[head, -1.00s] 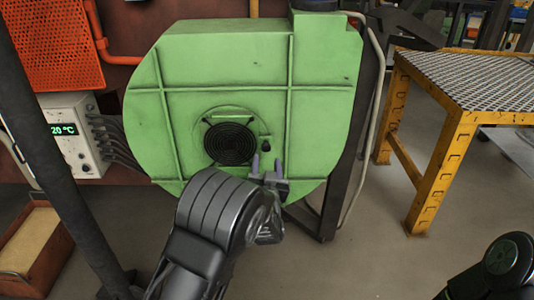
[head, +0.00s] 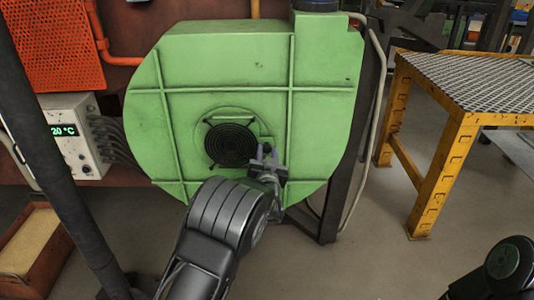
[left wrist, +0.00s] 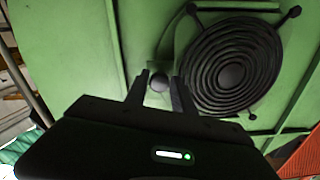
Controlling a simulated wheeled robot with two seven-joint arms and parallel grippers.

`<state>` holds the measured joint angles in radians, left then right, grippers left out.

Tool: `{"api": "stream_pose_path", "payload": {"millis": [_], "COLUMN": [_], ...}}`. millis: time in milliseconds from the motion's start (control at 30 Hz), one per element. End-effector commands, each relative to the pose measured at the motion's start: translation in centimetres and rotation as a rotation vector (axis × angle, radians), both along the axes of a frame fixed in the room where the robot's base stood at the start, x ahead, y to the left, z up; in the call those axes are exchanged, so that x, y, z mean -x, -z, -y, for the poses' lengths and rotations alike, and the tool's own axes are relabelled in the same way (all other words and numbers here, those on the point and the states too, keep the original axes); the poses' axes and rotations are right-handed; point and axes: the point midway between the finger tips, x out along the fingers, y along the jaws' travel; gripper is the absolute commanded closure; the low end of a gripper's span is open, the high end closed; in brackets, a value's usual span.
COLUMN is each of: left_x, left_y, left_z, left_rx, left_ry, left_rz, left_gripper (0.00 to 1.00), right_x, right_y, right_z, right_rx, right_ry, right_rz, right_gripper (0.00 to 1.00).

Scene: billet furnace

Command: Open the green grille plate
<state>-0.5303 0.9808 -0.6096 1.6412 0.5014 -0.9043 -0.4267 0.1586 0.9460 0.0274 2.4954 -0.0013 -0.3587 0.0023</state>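The green grille plate (head: 240,113) is on the front of the large green housing, with a round black fan grille (head: 230,146) in its middle. The grille also shows in the left wrist view (left wrist: 231,74). A small dark knob (left wrist: 160,82) sits beside the grille; in the head view my fingers largely hide it. My left gripper (head: 267,153) is at the knob, to the right of the grille. In the left wrist view its two fingers (left wrist: 161,76) are apart, one on each side of the knob, with gaps showing. My right gripper is not in view.
A yellow table (head: 441,146) with a mesh top stands at the right. A grey box (head: 75,143) reading 20 °C is at the left, with cables running to the housing. A brown tray (head: 54,276) is at lower left. The floor (head: 370,262) right of my left arm is clear.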

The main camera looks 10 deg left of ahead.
Motion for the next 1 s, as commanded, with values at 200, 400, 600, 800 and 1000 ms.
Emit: {"api": "stream_pose_path", "payload": {"millis": [200,400,600,800,1000], "left_x": [0.01,0.02,0.02,0.02,0.02], "left_y": [-0.01,0.0,0.0,0.01,0.01], "left_z": [0.0,0.01,0.01,0.01,0.02], "left_rx": [0.0,0.0,0.0,0.0,0.0], "left_ry": [0.0,0.0,0.0,0.0,0.0], "left_rz": [0.0,0.0,0.0,0.0,0.0], "left_gripper": [0.89,1.0,1.0,1.0,1.0], "right_x": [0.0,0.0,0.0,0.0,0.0], "right_y": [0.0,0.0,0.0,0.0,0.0], "right_z": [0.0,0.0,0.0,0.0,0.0], "right_rx": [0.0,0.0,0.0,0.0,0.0], "right_ry": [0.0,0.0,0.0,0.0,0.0], "right_rz": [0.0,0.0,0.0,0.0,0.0], "right_gripper": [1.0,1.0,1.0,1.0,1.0]}}
